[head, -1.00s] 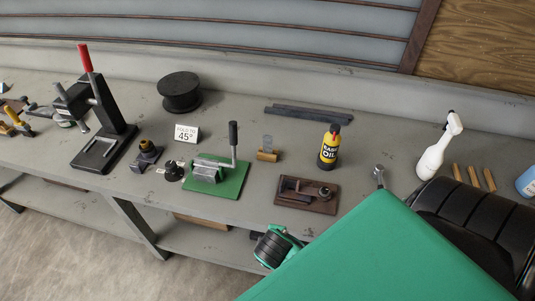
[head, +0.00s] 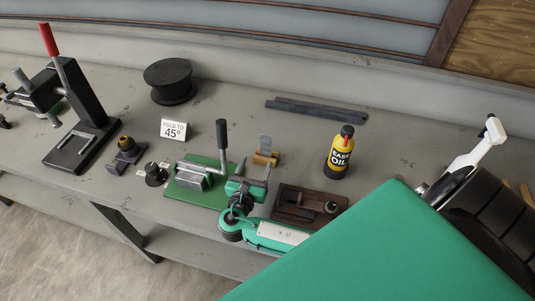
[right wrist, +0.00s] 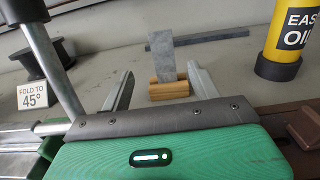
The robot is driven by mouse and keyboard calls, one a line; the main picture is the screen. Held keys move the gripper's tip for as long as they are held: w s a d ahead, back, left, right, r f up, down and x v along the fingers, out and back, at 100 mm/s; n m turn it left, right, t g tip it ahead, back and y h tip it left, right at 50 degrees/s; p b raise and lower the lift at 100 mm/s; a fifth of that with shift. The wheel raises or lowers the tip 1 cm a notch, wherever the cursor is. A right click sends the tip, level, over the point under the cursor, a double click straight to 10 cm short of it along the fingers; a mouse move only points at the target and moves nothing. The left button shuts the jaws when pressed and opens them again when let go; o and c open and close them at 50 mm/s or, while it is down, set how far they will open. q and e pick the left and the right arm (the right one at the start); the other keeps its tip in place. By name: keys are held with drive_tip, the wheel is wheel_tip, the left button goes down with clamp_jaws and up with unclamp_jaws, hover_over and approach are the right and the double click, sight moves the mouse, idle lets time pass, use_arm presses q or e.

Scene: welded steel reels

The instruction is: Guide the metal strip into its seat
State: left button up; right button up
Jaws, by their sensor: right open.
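The metal strip (head: 265,144) is a small grey plate standing upright in a wooden block (head: 266,159) on the bench. The strip (right wrist: 160,52) and the block (right wrist: 170,91) also show in the right wrist view. My right gripper (head: 254,170) is open and empty, on the near side of the block. In the wrist view its two fingers (right wrist: 160,76) point toward the strip, one to each side of it, apart from it. A green-based bending tool (head: 183,192) with an upright lever stands just left of the gripper. My left gripper is out of view.
A "FOLD TO 45°" card (head: 173,129), a black spool (head: 170,82) and a lever press (head: 88,130) stand to the left. A yellow oil bottle (head: 339,155) and brown tray (head: 285,202) are to the right. Dark bars (head: 316,110) lie behind.

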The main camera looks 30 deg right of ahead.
sight(266, 142)
drive_tip(key=p+x, duration=0.1)
drive_tip(key=x, duration=0.4)
drive_tip(key=shift+w+d+r, duration=0.15)
drive_tip(key=shift+d, duration=0.1)
drive_tip(key=p+x, duration=0.1)
drive_tip(key=x, duration=0.2)
drive_tip(key=p+x, duration=0.2)
drive_tip(key=x, duration=0.1)
drive_tip(key=shift+d, duration=0.35)
drive_tip(key=shift+w+d+f, duration=0.2)
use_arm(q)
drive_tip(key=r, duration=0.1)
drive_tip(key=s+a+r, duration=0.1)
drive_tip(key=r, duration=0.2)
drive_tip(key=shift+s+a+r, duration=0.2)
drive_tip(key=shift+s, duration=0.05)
use_arm(e)
drive_tip(key=c, duration=1.3)
